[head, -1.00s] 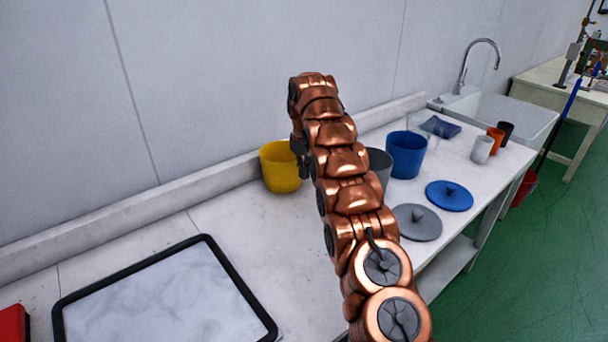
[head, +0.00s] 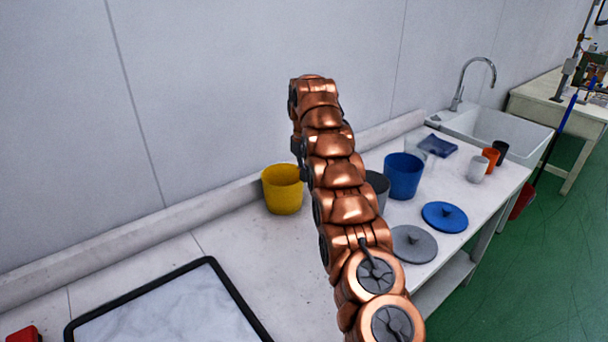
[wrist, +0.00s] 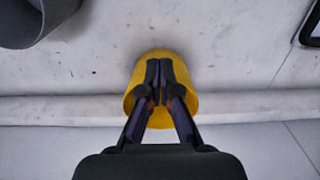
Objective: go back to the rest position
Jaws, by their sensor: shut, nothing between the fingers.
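My gripper (wrist: 160,75) is shut and empty in the wrist view. Its dark fingers overlap the yellow cup (wrist: 190,85) in that view, and whether they touch it cannot be told there. In the head view my copper arm reaches over the bench. The end of my gripper is mostly hidden behind the arm, with only a dark part showing at its left side. The yellow cup (head: 282,192) stands upright near the wall, below and left of that dark part.
A blue cup (head: 404,176), a partly hidden grey cup (head: 379,190), a blue lid (head: 444,217) and a grey lid (head: 414,245) lie right of my arm. Small cups and a sink (head: 500,135) are beyond. A black-rimmed tray (head: 235,295) lies front left.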

